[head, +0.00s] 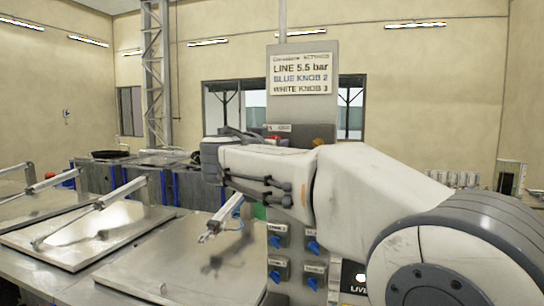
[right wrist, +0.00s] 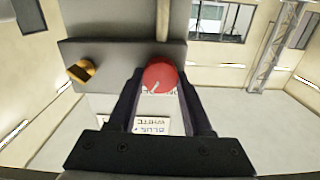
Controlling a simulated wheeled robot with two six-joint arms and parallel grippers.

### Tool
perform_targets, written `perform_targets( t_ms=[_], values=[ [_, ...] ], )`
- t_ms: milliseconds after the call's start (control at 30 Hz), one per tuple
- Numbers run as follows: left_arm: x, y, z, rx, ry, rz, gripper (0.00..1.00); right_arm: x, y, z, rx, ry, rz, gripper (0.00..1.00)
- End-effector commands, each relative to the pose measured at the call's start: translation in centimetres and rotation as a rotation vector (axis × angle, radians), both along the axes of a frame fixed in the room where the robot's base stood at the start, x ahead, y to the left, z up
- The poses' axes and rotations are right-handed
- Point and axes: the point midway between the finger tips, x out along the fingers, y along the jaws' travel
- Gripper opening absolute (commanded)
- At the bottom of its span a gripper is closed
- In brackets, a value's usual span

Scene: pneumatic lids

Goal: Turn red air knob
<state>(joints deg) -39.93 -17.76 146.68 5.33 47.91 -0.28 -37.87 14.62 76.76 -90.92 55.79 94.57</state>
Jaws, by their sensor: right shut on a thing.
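The round red air knob (right wrist: 160,73) with a pale pointer mark sits on a grey panel in the right wrist view. My right gripper (right wrist: 158,88) has its two dark fingers on either side of the knob and is shut on it. In the head view my right arm crosses in front of the grey control post (head: 303,55), hiding most of the knob area and the right fingertips. My left gripper is not in view.
A yellow-orange knob (right wrist: 80,71) is beside the red one. A sign (head: 301,74) reads LINE 5.5 bar, BLUE KNOB 2, WHITE KNOB 3. Several blue knobs (head: 313,247) sit lower on the post. Metal lids (head: 85,233) with pneumatic cylinders lie at left.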

Motion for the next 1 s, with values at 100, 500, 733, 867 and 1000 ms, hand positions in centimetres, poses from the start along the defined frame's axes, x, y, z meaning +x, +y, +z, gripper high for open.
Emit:
perform_targets(
  t_ms=[100, 500, 733, 867, 1000],
  values=[
    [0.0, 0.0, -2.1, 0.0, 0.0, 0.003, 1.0, 0.0, 0.1, -0.5, -0.099, 0.029, 0.0, 0.0],
    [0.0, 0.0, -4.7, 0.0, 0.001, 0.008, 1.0, 0.1, 0.3, -0.2, -0.463, 0.148, -0.001, 0.0],
    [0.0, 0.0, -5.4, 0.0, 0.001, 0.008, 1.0, 0.1, 0.4, -0.2, -0.672, 0.215, -0.001, 0.0],
    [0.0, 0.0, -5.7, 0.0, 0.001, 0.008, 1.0, 0.1, 0.4, -0.1, -0.792, 0.253, -0.001, 0.0],
    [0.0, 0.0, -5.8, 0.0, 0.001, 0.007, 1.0, 0.1, 0.5, -0.1, -0.913, 0.292, 0.0, 0.0]
  ],
)
